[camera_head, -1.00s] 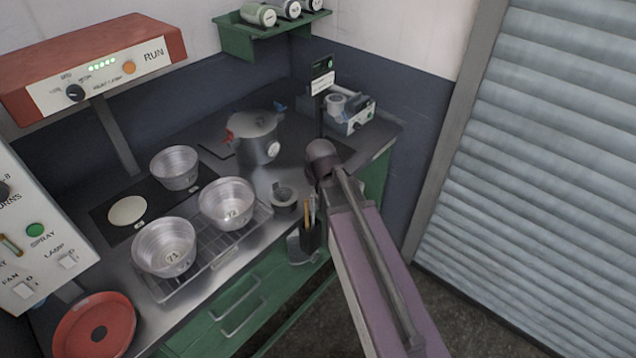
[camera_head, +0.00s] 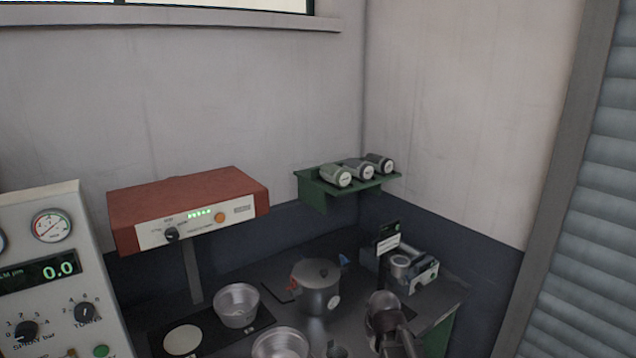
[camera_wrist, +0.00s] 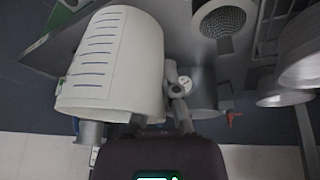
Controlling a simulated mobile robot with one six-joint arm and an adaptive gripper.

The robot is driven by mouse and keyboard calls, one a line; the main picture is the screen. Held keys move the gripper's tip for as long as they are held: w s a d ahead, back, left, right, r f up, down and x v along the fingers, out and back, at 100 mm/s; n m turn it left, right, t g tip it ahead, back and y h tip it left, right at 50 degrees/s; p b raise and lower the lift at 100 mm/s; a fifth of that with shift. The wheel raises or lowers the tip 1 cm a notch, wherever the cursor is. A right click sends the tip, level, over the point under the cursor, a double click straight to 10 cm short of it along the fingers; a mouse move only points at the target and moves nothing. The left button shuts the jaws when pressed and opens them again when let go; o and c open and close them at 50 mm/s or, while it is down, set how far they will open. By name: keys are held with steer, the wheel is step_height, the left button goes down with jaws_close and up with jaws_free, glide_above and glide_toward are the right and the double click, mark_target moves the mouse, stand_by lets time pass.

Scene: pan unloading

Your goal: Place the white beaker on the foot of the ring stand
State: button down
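The white beaker (camera_wrist: 110,65), with blue graduation lines, fills the upper left of the wrist view, very near the camera. My gripper (camera_wrist: 158,105) has one grey finger showing against the beaker's right side; the other is hidden by the beaker. It appears shut on the beaker's wall. The head view shows only part of my arm, and neither gripper nor beaker is seen there. I cannot make out the ring stand or its foot for certain; a dark upright with a label (camera_head: 388,242) stands at the back right of the bench.
A lidded pot (camera_head: 318,290) stands mid-bench, with a metal bowl (camera_head: 237,305) to its left and another (camera_head: 281,344) in front. A grey device (camera_head: 420,272) sits at the right. A green shelf (camera_head: 313,190) holding jars and a red control box (camera_head: 185,208) are above.

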steer(key=shift+r+p, duration=0.4)
steer(key=shift+r, duration=0.2)
step_height(320, 180, down, 7)
steer(key=b, duration=0.7)
step_height(320, 180, up, 7)
steer(key=p, duration=0.7)
step_height(320, 180, down, 7)
steer(key=b, duration=0.7)
stand_by(0.5)
steer(key=shift+d, duration=0.1)
stand_by(0.5)
